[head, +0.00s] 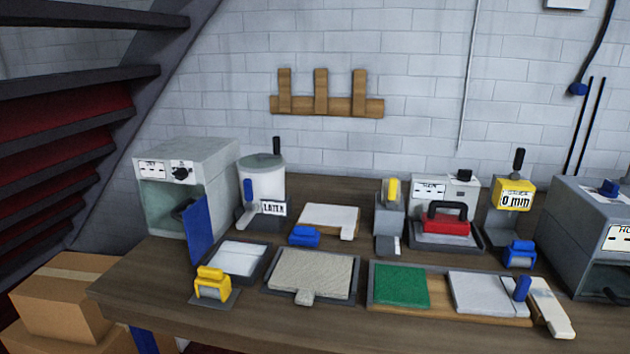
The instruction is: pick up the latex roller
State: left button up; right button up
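Neither of my grippers shows in the head view. A yellow-framed roller tool (213,283) stands on a small dark plate at the table's front left, beside a shallow tray with a white surface (238,258). A blue block-like tool (304,236) lies behind the beige mat, and another blue-framed tool (520,253) stands at the right. No roller carries a readable label, so I cannot tell which is the latex one. A white pot (262,175) with a "LATEX" label stands at the back left, with a blue-handled tool (248,205) at its front.
Boxes (65,300) sit left.

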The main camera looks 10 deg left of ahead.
aim_at(211, 282)
jog(key=j+z, duration=0.1)
jog(key=j, duration=0.45)
jog(key=j+z, duration=0.1)
jog(key=j, duration=0.45)
jog(key=j+z, duration=0.1)
jog(key=j, duration=0.5)
jog(key=k+j+z, duration=0.15)
jog(key=j, duration=0.35)
jog(key=j+z, duration=0.1)
jog(key=j, duration=0.5)
jog(key=k+j+z, duration=0.1)
jog(key=j, duration=0.4)
jog(key=k, duration=0.05)
